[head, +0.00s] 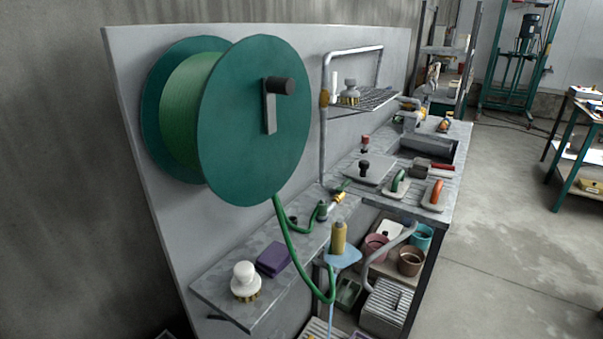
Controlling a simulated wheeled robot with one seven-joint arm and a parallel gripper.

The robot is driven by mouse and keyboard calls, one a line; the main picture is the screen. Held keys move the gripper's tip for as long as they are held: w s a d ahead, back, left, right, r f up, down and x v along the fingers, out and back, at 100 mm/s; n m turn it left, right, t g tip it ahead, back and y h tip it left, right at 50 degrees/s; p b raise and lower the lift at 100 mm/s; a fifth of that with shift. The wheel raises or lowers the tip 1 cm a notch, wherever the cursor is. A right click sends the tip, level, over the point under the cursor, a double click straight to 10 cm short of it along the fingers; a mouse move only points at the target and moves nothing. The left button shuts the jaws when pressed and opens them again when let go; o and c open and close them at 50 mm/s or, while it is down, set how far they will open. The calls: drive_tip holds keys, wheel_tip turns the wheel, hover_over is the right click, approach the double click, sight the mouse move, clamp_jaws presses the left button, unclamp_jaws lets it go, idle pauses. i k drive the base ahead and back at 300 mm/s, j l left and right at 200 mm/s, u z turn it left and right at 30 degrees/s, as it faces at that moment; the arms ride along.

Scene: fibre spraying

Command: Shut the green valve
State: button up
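A small green fitting (322,211), perhaps the green valve, sits at the end of the green hose on the grey shelf, next to a brass piece (338,197). Another small green part (345,186) shows just behind the brass piece; it may be a valve handle. Both are too small to tell whether the valve is open or shut. The green hose (283,228) runs down from the big green reel (255,120) and loops below the shelf edge. My gripper is not in view.
A white-knobbed brush (245,281) and a purple block (273,259) lie on the near shelf. A yellow cone (339,238) stands by the hose loop. The floor (510,240) at the right is clear.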

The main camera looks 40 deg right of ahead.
sight(339, 190)
drive_tip(key=i+l+z, duration=0.1)
drive_tip(key=l, duration=0.25)
drive_tip(key=i+l+z, duration=0.15)
drive_tip(key=l, duration=0.2)
drive_tip(key=i+l+z, duration=0.2)
drive_tip(key=i+l, duration=0.15)
drive_tip(key=l, duration=0.3)
